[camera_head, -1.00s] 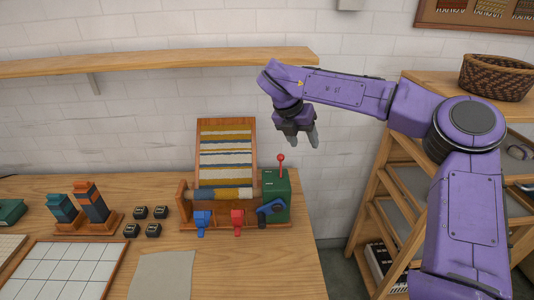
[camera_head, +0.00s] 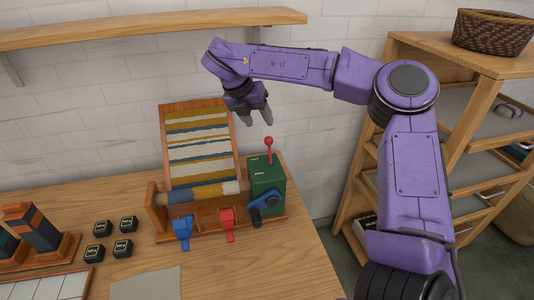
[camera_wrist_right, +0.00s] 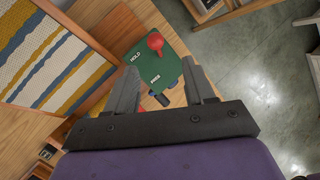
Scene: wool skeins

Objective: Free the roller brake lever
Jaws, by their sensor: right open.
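The brake lever is a thin red rod with a round red knob (camera_head: 268,140), standing up from the green box (camera_head: 267,172) at the right end of the small loom. In the right wrist view the red knob (camera_wrist_right: 155,42) lies on the HOLD side of the green panel (camera_wrist_right: 160,62), which also bears the word FREE lower down. My right gripper (camera_head: 255,117) is open and empty, pointing down, just above and slightly left of the knob, apart from it. In the wrist view its fingers (camera_wrist_right: 158,72) straddle the panel. My left gripper is out of view.
The loom's striped cloth (camera_head: 199,145) stands left of the lever. A blue crank (camera_head: 264,203), a red clip (camera_head: 227,222) and a blue clip (camera_head: 182,231) sit along the front. Several black blocks (camera_head: 122,249) lie left. A wooden shelf (camera_head: 150,27) runs above.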

